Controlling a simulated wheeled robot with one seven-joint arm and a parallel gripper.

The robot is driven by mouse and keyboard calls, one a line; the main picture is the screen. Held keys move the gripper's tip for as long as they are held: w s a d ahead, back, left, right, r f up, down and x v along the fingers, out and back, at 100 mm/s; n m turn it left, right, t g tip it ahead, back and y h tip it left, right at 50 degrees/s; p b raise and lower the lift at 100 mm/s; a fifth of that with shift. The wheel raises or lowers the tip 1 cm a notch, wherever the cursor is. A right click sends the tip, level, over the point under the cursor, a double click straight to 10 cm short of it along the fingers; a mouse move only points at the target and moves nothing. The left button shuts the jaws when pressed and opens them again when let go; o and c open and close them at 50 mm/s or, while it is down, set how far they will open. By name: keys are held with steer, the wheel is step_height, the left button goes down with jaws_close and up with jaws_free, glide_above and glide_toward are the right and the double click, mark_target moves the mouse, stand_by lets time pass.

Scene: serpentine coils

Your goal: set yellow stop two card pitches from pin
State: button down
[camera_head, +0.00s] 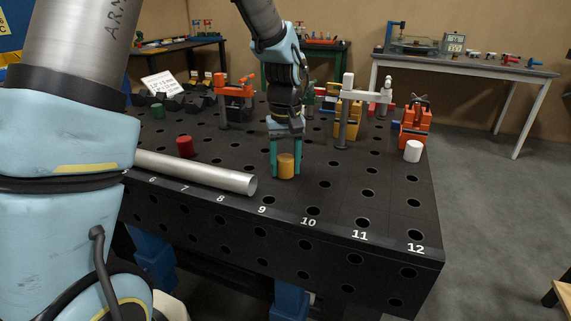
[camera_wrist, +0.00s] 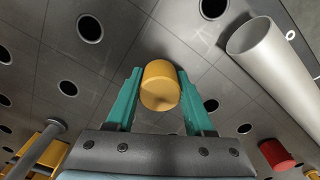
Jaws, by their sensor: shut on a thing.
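The yellow stop (camera_head: 286,167) is a short yellow-orange cylinder held upright between the teal fingers of my gripper (camera_head: 286,172). It is at or just above the black perforated table top (camera_head: 345,202), near the front edge behind numbers 9 and 10; I cannot tell whether it touches. In the wrist view the yellow stop (camera_wrist: 160,86) sits between the two fingertips of my gripper (camera_wrist: 158,100). A white card (camera_head: 161,83) with small print leans at the back left of the table. I cannot tell which thing is the pin.
A grey metal tube (camera_head: 200,172) lies just left of my gripper. Red (camera_head: 185,146), green (camera_head: 158,111) and white (camera_head: 412,151) cylinders stand on the table. Orange (camera_head: 236,92) and grey (camera_head: 347,110) clamps stand behind. The front right table top is clear.

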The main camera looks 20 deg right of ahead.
steer(key=shift+f, duration=0.1)
steer(key=shift+c, duration=1)
jaws_free()
step_height(320, 180, up, 11)
steer(key=shift+f+b, duration=0.15)
steer(key=shift+b, duration=0.3)
steer(key=shift+n+t, duration=0.3)
steer(key=shift+n, duration=0.1)
steer(key=a, duration=0.4)
steer(key=w+a+f+p, duration=0.1)
steer(key=a, duration=0.4)
steer(key=w+a+f, duration=0.1)
steer(key=a, duration=0.3)
steer(key=shift+w+a+f, duration=0.1)
steer(key=shift+a+f, duration=0.05)
steer(key=s+a+f+p, duration=0.1)
steer(key=s+a+f, duration=0.1)
steer(key=a, duration=0.6)
steer(key=s+a+f+t+p, duration=0.1)
steer(key=s+a, duration=0.3)
steer(key=a, duration=0.5)
steer(key=shift+f+n, duration=0.3)
steer(key=shift+f, duration=0.2)
